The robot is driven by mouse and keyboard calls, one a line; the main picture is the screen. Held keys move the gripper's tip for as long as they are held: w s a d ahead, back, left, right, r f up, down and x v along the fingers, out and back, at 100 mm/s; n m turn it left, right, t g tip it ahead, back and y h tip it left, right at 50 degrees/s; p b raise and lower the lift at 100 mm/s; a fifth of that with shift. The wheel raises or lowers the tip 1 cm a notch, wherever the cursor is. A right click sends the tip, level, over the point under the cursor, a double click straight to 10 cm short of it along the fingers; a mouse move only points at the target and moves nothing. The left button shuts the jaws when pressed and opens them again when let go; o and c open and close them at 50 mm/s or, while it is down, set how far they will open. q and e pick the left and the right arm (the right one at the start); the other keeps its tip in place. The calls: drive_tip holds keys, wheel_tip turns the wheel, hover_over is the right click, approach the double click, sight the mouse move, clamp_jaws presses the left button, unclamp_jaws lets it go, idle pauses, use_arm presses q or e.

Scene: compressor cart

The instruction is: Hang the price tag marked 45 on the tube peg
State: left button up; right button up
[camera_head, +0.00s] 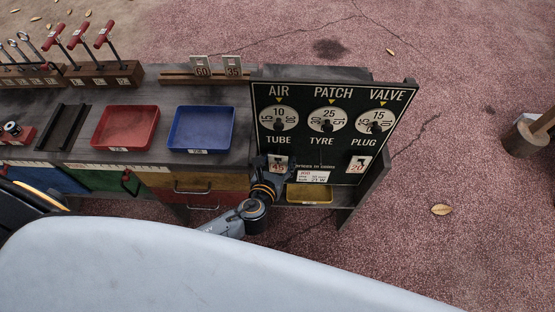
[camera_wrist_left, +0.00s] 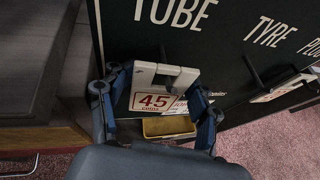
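The price tag marked 45 (camera_head: 278,164) is white with red digits. It is upright at the black board (camera_head: 318,102), under the word TUBE, and also shows in the left wrist view (camera_wrist_left: 153,101). A dark slot shows in the tag's upper part. The bare tyre peg (camera_wrist_left: 254,76) sticks out to the right. My right gripper is not in view.
A tag marked 20 (camera_head: 357,163) hangs under PLUG. Tags 60 (camera_head: 202,67) and 35 (camera_head: 233,66) stand on a wooden rack. A yellow tray (camera_head: 309,194) lies below the board. Red (camera_head: 125,127) and blue (camera_head: 201,128) trays sit on the cart, left of the board.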

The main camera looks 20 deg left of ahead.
use_arm(q)
drive_tip(key=shift+o, duration=1.1)
drive_tip(key=shift+w, duration=0.2)
drive_tip(key=shift+s+a, duration=0.15)
drive_tip(key=shift+s, duration=0.05)
drive_tip(key=v, duration=1.2)
drive_tip(key=shift+d, duration=0.2)
